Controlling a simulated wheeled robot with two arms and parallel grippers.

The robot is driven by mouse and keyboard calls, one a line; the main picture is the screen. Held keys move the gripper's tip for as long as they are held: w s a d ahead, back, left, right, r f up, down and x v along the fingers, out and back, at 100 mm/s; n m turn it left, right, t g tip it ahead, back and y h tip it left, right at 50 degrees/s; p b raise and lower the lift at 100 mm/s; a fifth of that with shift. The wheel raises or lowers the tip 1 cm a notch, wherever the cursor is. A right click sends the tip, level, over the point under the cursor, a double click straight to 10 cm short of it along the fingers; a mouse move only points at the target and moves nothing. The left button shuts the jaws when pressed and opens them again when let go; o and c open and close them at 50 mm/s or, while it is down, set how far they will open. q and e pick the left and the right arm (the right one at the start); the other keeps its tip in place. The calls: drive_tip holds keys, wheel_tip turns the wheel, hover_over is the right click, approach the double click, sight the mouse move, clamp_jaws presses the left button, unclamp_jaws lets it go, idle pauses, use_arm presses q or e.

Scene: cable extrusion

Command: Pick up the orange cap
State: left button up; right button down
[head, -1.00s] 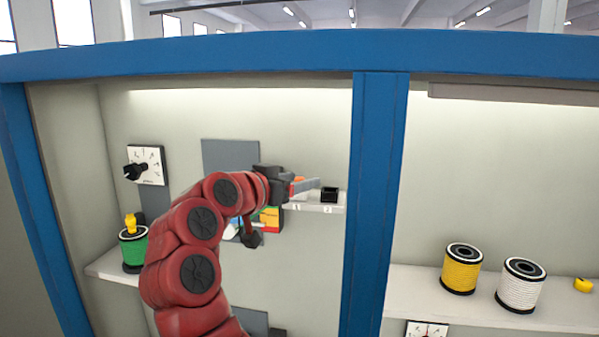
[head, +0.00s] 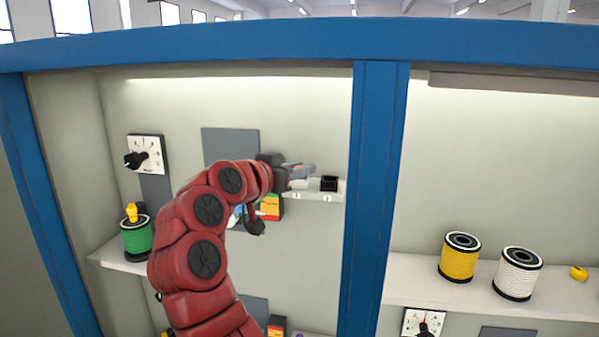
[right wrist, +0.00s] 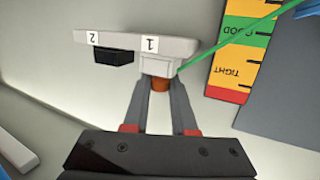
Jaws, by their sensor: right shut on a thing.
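The orange cap (right wrist: 160,84) shows in the right wrist view at the white block marked 1 (right wrist: 160,64), between my fingertips. A green cable (right wrist: 225,42) runs from beside that block to the upper right. My right gripper (right wrist: 160,88) is shut on the cap, one grey finger on each side of it. In the head view my right gripper (head: 301,169) is at the small white shelf (head: 318,196), left of the black holder (head: 329,184). The cap cannot be made out there. My left gripper is not in view.
A green spool (head: 137,238) stands on the left shelf below a dial (head: 147,155). A blue post (head: 374,190) divides the cabinet. To its right are a yellow spool (head: 459,257), a white spool (head: 518,274) and a small yellow piece (head: 579,273).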

drive_tip(key=shift+r, duration=0.1)
drive_tip(key=shift+r+b, duration=0.65)
drive_tip(key=shift+r, duration=0.15)
wheel_tip(320, 180, up, 3)
drive_tip(key=shift+r+b, duration=0.1)
drive_tip(key=shift+b, duration=0.65)
wheel_tip(320, 180, up, 4)
drive_tip(key=shift+r+p, duration=0.15)
drive_tip(key=shift+p, duration=0.9)
drive_tip(key=shift+r+p, duration=1.9)
drive_tip(key=shift+f, duration=0.15)
